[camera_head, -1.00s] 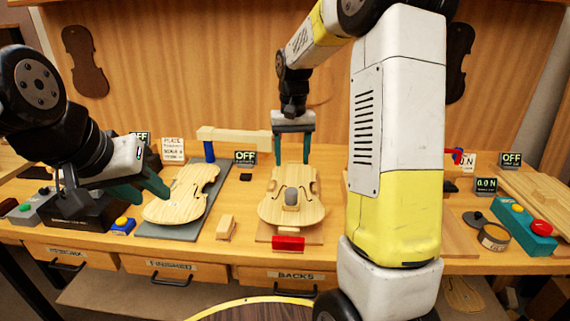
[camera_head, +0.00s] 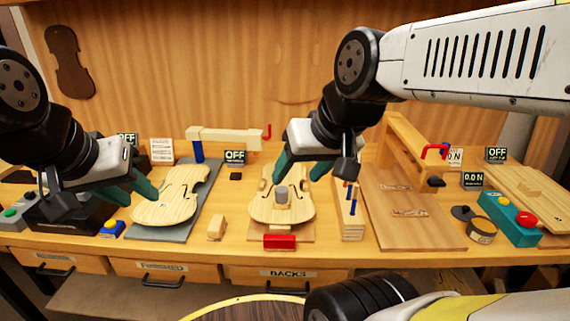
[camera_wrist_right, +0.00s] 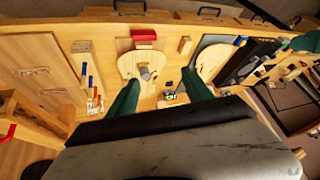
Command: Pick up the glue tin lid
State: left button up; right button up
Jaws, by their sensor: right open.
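The glue tin lid looks to be the dark flat disc (camera_head: 462,212) on the right part of the bench in the head view. It lies beside the round glue tin (camera_head: 482,232), whose top looks tan. My right gripper (camera_head: 297,178) is open and empty above the pale violin plate in the middle, well left of the lid. Its two teal fingers (camera_wrist_right: 160,88) stand apart in the right wrist view, where I cannot make out the lid. My left gripper (camera_head: 143,199) is at the left, its fingers apart near another violin plate, far from the lid.
A teal box with a red button (camera_head: 512,220) stands just right of the tin. A wooden board (camera_head: 410,215) lies left of the lid, with a wooden beam and red-handled clamp (camera_head: 437,150) behind. The middle violin plate (camera_head: 268,208) carries a grey cylinder (camera_head: 281,195).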

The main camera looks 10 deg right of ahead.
aim_at(464, 213)
jog(key=z, duration=2.2)
